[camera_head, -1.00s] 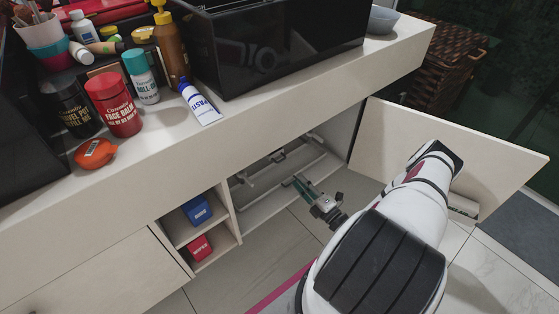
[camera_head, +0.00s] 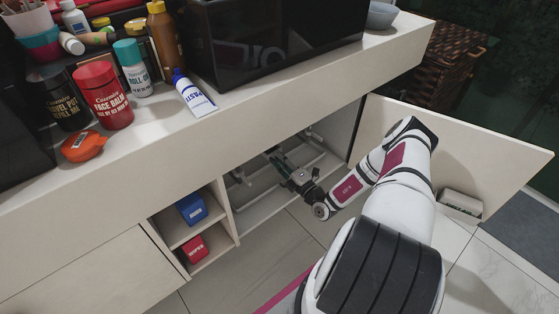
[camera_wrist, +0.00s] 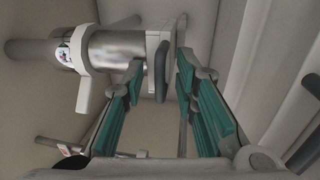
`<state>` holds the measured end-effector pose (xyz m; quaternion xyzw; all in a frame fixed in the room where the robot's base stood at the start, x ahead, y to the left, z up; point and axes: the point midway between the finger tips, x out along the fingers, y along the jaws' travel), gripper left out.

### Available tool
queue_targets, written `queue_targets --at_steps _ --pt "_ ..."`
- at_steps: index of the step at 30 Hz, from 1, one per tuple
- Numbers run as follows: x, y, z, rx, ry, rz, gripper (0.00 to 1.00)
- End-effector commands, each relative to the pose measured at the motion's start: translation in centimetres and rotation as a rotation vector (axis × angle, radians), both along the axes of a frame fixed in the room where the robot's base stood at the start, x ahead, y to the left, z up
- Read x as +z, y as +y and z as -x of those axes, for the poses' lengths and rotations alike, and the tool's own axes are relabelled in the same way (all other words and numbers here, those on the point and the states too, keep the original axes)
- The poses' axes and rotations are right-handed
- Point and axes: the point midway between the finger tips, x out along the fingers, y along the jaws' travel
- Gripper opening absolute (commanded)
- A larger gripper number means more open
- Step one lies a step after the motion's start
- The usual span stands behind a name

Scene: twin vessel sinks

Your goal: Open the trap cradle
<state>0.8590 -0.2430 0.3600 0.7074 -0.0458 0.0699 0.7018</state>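The trap cradle shows in the wrist view as a silver cylinder (camera_wrist: 115,50) on a pale pipe, with a white clamp (camera_wrist: 82,60) around its left part and a pale plate (camera_wrist: 158,45) at its right end. A dark upright handle (camera_wrist: 161,72) stands at that plate. My gripper (camera_wrist: 160,80) is open, its teal-padded fingers on either side of the dark handle. I cannot tell whether either finger touches it. In the head view my gripper (camera_head: 277,158) is inside the open cabinet under the counter; the cradle is too small and hidden to make out there.
The open cabinet door (camera_head: 475,155) stands to the right of my arm. A shelf divider (camera_head: 228,208) with a blue box (camera_head: 192,209) and a red box (camera_head: 194,249) borders the opening on the left. The counter (camera_head: 250,110) overhangs above. Pale pipes (camera_wrist: 30,48) run inside.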

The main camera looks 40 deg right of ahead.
Motion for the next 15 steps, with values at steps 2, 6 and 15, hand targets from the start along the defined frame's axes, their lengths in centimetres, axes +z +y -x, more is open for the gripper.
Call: queue_targets --at_steps 2,6,15 --pt "0.01 0.0 0.01 0.0 0.0 0.0 0.25" --pt "0.02 0.0 0.01 0.0 -0.001 0.0 0.0" --pt "0.22 -0.13 0.92 -0.001 -0.005 -0.001 0.0"
